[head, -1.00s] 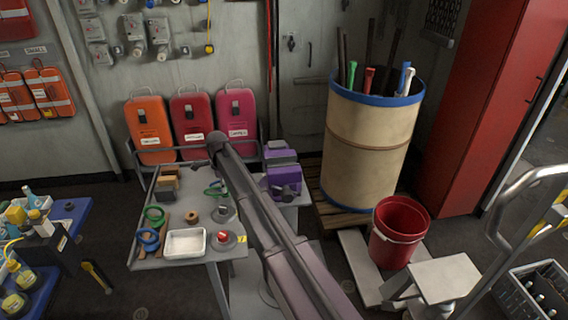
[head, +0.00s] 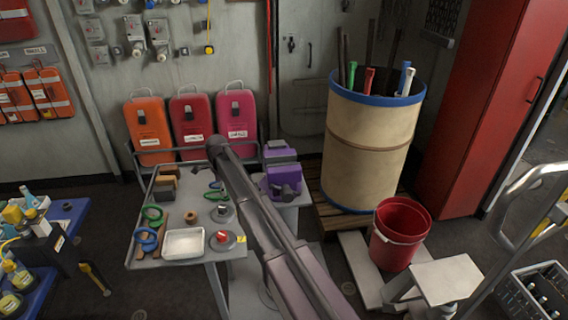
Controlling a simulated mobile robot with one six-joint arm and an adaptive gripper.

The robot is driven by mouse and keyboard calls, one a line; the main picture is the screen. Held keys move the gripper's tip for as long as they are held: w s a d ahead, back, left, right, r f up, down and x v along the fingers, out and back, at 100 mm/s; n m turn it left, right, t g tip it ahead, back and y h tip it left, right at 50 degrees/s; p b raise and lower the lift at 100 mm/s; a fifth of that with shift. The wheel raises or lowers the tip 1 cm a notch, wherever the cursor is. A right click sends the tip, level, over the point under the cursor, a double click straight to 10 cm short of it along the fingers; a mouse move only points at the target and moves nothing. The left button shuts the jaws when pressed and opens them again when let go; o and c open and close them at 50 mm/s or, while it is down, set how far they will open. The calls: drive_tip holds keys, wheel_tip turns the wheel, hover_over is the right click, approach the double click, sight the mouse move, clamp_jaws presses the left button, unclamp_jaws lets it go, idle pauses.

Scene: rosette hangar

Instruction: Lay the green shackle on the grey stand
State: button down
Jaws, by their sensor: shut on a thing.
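A green ring-shaped thing (head: 152,213), perhaps the green shackle, lies at the left of the grey table (head: 195,263), above a blue one (head: 146,237). A small grey round stand-like piece (head: 222,213) is on the right half of the table, perhaps the grey stand. My arm crosses the table's right side. My gripper is not visible, so what it holds is hidden.
A white tray (head: 184,243), a red-topped disc (head: 222,239) and brown blocks (head: 166,183) crowd the table. A purple vise (head: 284,180) stands right of my arm. A red bucket (head: 396,235), a tan drum (head: 367,150) and a white step (head: 447,278) stand to the right.

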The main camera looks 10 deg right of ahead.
drive_tip(key=shift+c, duration=1)
unclamp_jaws()
drive_tip(key=shift+r, duration=0.15)
wheel_tip(320, 180, up, 21)
drive_tip(key=p, duration=2.2)
drive_tip(key=d, duration=2.1)
drive_tip(key=shift+s+b, duration=0.25)
drive_tip(key=shift+b, duration=0.1)
drive_tip(key=shift+s+d, duration=0.1)
drive_tip(key=s+d+f+n+b, duration=0.2)
drive_tip(key=s+n, duration=0.7)
drive_tip(key=s, duration=0.5)
drive_tip(key=s+d+f+n+b, duration=0.1)
drive_tip(key=s+f+n+b, duration=0.4)
drive_tip(key=s+n, duration=0.4)
drive_tip(key=shift+s+d, duration=0.4)
drive_tip(key=shift+s, duration=2.65)
